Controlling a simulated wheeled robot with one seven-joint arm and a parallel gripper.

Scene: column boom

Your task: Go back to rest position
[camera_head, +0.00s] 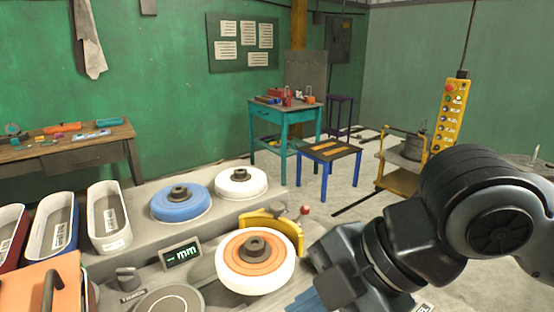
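My arm enters the camera_head view from the right, with its dark rounded joints in front of the floor. Its forward links point down to the left, toward the bottom edge. My gripper's fingertips are not clearly visible; the arm's end is cut off at the lower edge, near the orange and white wheel (255,257). That wheel sits on the grey machine bench (200,232). I cannot see whether anything is held.
A blue wheel (180,203) and a white wheel (240,182) sit farther back on the bench. Long bins stand at left, including a white one (109,216). A yellow button pendant (450,114) hangs at right. A small blue table (329,153) stands behind. Some floor is clear.

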